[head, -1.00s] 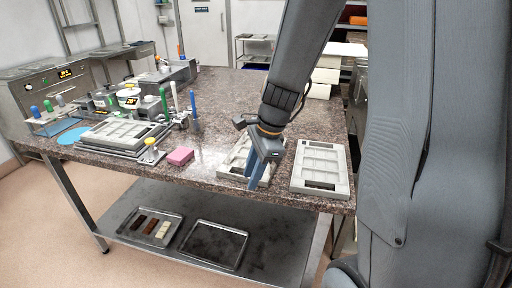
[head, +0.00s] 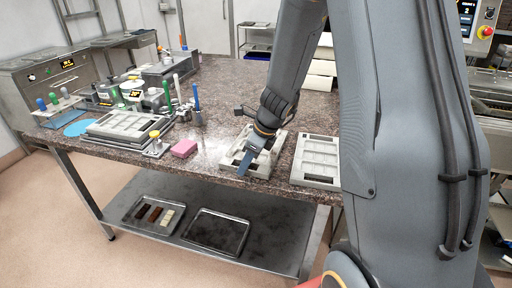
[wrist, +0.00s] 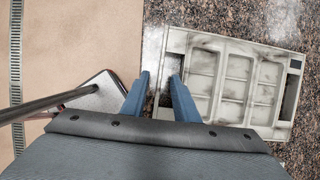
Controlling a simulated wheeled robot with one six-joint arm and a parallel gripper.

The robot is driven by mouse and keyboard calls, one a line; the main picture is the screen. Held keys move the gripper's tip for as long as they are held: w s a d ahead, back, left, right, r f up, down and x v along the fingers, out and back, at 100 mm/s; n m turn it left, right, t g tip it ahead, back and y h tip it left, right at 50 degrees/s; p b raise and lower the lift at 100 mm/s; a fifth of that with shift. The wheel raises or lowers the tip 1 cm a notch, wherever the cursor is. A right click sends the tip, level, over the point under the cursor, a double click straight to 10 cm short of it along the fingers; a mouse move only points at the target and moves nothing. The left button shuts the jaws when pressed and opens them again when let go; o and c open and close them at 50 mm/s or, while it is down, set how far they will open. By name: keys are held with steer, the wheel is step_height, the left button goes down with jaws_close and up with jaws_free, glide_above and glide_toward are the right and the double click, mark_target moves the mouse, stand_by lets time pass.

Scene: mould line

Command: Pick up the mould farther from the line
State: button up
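A pale grey mould (head: 229,159) with several cavities lies flat near the table's front edge. It also fills the right of the wrist view (wrist: 236,80). A second similar mould (head: 318,155) lies to its right, partly hidden by my arm. My gripper (head: 245,167) points down at the near end of the left mould and hides part of it. In the wrist view, the blue fingers (wrist: 160,75) are apart, one on each side of the mould's end rim. The finger height against the rim cannot be told.
A pink block (head: 184,148) lies left of the mould. Farther left are a stacked mould plate (head: 125,128), tools and a blue disc (head: 77,129). Machinery (head: 495,90) stands at the right. Two trays (head: 216,232) lie on the lower shelf.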

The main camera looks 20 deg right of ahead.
steer(key=shift+w+a+f, duration=0.1)
steer(key=shift+a+f, duration=0.05)
steer(key=shift+f, duration=0.3)
jaws_close()
steer(key=shift+r, duration=0.1)
step_height(320, 180, up, 14)
steer(key=p, duration=0.4)
steer(key=shift+p, duration=0.4)
